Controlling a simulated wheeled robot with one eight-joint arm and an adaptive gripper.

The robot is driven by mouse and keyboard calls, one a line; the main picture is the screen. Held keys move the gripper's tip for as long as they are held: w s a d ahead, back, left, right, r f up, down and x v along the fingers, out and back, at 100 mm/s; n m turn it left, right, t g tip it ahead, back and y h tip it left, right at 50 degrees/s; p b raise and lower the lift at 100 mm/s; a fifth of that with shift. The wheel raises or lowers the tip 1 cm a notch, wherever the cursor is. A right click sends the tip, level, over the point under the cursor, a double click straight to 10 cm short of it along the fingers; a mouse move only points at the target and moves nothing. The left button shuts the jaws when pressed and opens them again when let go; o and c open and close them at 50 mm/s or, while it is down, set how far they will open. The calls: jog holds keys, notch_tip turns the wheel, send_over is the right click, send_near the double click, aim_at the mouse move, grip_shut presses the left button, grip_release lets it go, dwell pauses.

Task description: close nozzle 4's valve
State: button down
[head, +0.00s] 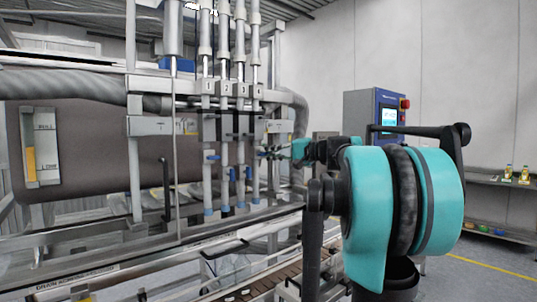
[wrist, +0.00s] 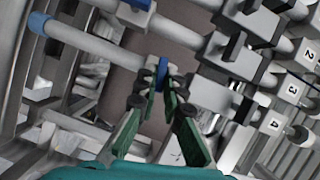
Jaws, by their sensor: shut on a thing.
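Nozzle 4 (wrist: 95,40) is a pale tube with a blue end, running diagonally in the wrist view below its "4" label (wrist: 273,124). Its valve handle (wrist: 163,70) is a small blue lever. My gripper (wrist: 160,88) is shut on this lever, one green finger on each side. In the head view my gripper (head: 270,153) reaches nozzle 4 (head: 255,120) from the right. The lever's exact angle is hard to tell because the fingers cover part of it.
In the head view, nozzle 1's blue handle (head: 212,157) sticks out sideways, while the handles of nozzle 2 (head: 232,174) and nozzle 3 (head: 248,172) hang along their tubes, close to my gripper. A control panel (head: 388,117) stands behind my arm. A conveyor (head: 265,284) runs below.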

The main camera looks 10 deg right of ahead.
jog(key=shift+f+m+y, duration=0.15)
jog(key=shift+m+y, duration=0.35)
jog(key=shift+m, duration=0.5)
jog(key=shift+t, duration=0.3)
jog(key=c, duration=1.6)
grip_release()
jog(key=shift+c, duration=0.2)
jog(key=v, duration=1.2)
